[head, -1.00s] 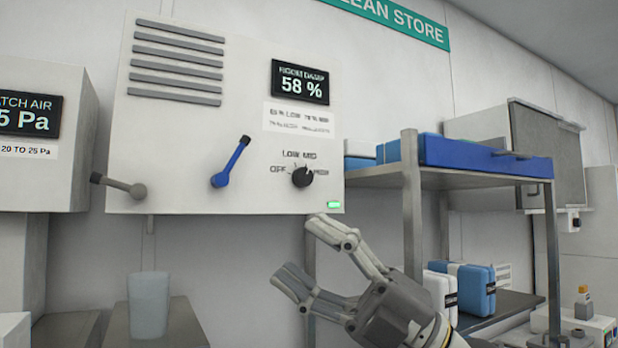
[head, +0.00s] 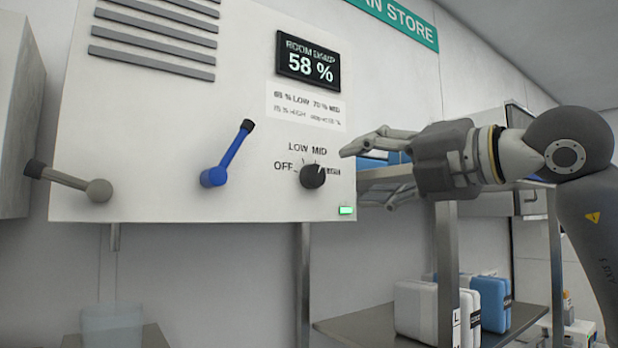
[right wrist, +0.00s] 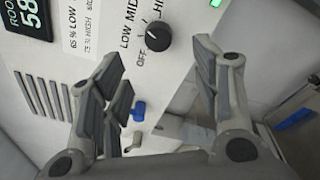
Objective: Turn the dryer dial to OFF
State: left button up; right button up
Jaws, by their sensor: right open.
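The black round dial (head: 313,175) sits low on the right part of the white dryer panel (head: 150,195), with OFF on its left, LOW and MID above and HIGH on its right. I cannot tell for sure which label its pointer faces. My right gripper (head: 368,178) is open and empty, just right of the dial, with its fingers pointing left; I see no contact. In the right wrist view the dial (right wrist: 157,37) lies beyond the gap between the open fingers (right wrist: 162,70). My left gripper is out of view.
A blue lever (head: 226,155) and a grey lever (head: 70,180) stick out of the panel left of the dial. A display (head: 308,60) reads 58 %. A green light (head: 347,210) is below the dial. A metal shelf (head: 447,270) with white and blue packs stands at the right.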

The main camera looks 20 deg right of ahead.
aim_at(317, 177)
jog(key=p+x, duration=0.2)
jog(key=x, duration=0.3)
jog(key=shift+w+a+r, duration=0.15)
jog(key=shift+w+a, duration=0.1)
jog(key=shift+w, duration=0.1)
jog(key=p+x, duration=0.1)
jog(key=x, duration=0.1)
jog(key=shift+w+a, duration=0.2)
jog(key=shift+w, duration=0.15)
jog(key=shift+w+a, duration=0.1)
jog(key=shift+w, duration=0.25)
jog(key=shift+c, duration=0.9)
jog(key=c, duration=0.8)
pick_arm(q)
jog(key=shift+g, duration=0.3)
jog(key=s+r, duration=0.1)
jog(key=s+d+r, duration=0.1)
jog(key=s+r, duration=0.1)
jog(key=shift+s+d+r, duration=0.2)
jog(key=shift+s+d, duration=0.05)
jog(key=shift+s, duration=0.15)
pick_arm(e)
jog(key=shift+c, duration=0.2)
